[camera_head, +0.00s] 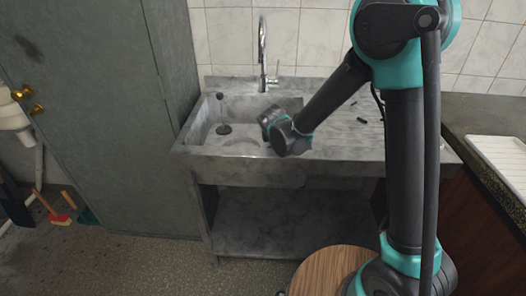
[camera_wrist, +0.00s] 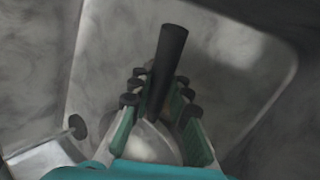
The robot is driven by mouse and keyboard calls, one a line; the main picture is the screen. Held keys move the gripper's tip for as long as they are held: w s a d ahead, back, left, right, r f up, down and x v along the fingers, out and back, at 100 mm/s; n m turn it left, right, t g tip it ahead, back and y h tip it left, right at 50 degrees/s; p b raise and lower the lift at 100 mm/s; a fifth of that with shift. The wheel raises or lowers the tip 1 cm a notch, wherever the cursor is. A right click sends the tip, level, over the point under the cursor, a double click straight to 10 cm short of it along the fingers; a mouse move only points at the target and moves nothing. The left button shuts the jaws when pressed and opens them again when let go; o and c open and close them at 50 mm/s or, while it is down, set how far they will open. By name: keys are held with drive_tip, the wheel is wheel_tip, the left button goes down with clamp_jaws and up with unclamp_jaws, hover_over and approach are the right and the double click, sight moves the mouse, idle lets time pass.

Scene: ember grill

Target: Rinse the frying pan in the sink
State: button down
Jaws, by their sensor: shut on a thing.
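The stone sink (camera_head: 180,148) has its basin on the left, below a chrome tap (camera_head: 263,55). My gripper (camera_wrist: 160,82) is shut around a dark, round handle (camera_wrist: 171,48), which sticks out beyond the fingers. Pale metal (camera_wrist: 150,145) shows between the fingers at the handle's base; I cannot tell whether it is the frying pan's body. In the head view my wrist hides the fingers and handle. A faint curved shape lies low in the basin, not clear enough to name.
Small dark items (camera_head: 361,119) lie on the drainboard. A round wooden top (camera_head: 325,270) stands in front, and a white tray (camera_head: 500,158) sits at right.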

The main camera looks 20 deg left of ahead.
idle(0.4)
wheel_tip(320, 180, up, 22)
drive_tip(key=shift+r, duration=0.25)
idle(2.3)
idle(2.0)
drive_tip(key=shift+r, duration=2)
